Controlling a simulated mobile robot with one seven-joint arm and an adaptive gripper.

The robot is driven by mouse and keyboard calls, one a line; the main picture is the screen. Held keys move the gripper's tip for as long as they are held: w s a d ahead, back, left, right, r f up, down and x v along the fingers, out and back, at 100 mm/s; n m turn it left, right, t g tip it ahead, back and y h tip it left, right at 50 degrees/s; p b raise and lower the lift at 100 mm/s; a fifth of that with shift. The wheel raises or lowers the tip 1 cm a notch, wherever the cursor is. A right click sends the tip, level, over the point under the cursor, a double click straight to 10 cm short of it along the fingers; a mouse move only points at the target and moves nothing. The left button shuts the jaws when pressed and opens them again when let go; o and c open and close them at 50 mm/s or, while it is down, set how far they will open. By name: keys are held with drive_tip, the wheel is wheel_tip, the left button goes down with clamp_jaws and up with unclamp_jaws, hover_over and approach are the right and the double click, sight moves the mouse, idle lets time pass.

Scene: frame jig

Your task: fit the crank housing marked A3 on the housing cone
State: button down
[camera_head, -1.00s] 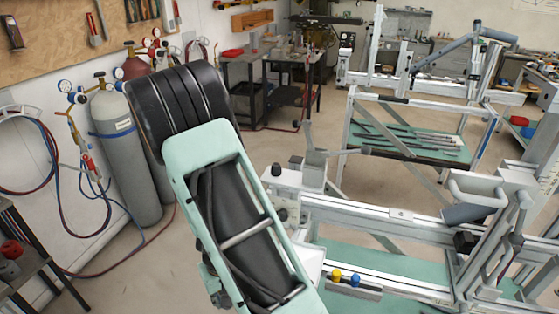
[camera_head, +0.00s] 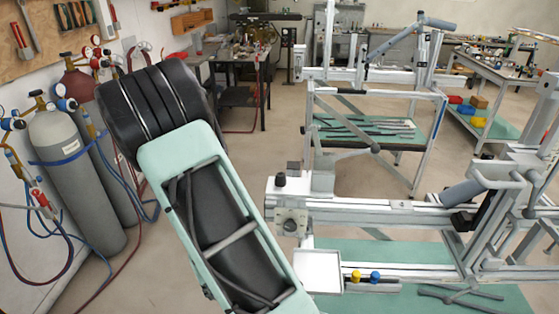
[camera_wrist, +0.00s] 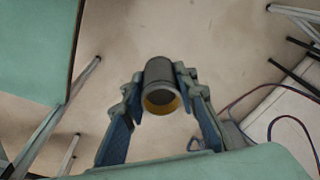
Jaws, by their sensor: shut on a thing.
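My gripper (camera_wrist: 160,84) is shut on a short grey cylinder, the crank housing (camera_wrist: 158,72), in the wrist view. Its open end shows a yellowish inside. One finger presses on each side of it, and it is held above the floor. I cannot read a mark on it. In the head view my own arm fills the middle, and the gripper and housing are not seen there. The near frame jig (camera_head: 400,217) stands to the right of my arm. I cannot make out the housing cone for certain on it.
Gas cylinders (camera_head: 72,180) with hoses stand at the left wall. A second jig stand (camera_head: 375,90) is behind the near jig. A pale square tray (camera_head: 318,272) and yellow and blue knobs (camera_head: 365,276) sit low on the near jig. Floor between is clear.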

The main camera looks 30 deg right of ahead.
drive_tip(key=w+d+r+n+p, duration=0.1)
drive_tip(key=w+d+r+n, duration=0.15)
drive_tip(key=w+r, duration=0.45)
drive_tip(key=w+d+r+n+p, duration=0.1)
drive_tip(key=w+d+r, duration=0.2)
drive_tip(key=r, duration=0.8)
drive_tip(key=s+d+r+n+p, duration=0.1)
drive_tip(key=s+d+r, duration=0.3)
drive_tip(key=d+r, duration=0.6)
drive_tip(key=s+d+r+n+p, duration=0.1)
drive_tip(key=s+d+r, duration=0.2)
drive_tip(key=d+r, duration=0.7)
drive_tip(key=b, duration=0.5)
hover_over(280, 174)
drive_tip(key=shift+s+d+f+y, duration=0.1)
drive_tip(key=shift+f+y, duration=0.3)
drive_tip(key=shift+f, duration=1.1)
drive_tip(key=shift+s+f+b, duration=0.1)
drive_tip(key=shift+f+b, duration=1.2)
drive_tip(key=shift+f, duration=0.85)
drive_tip(key=shift+r, duration=0.1)
drive_tip(key=shift+r+p, duration=1.75)
drive_tip(key=shift+r, duration=0.2)
drive_tip(key=shift+r, duration=0.1)
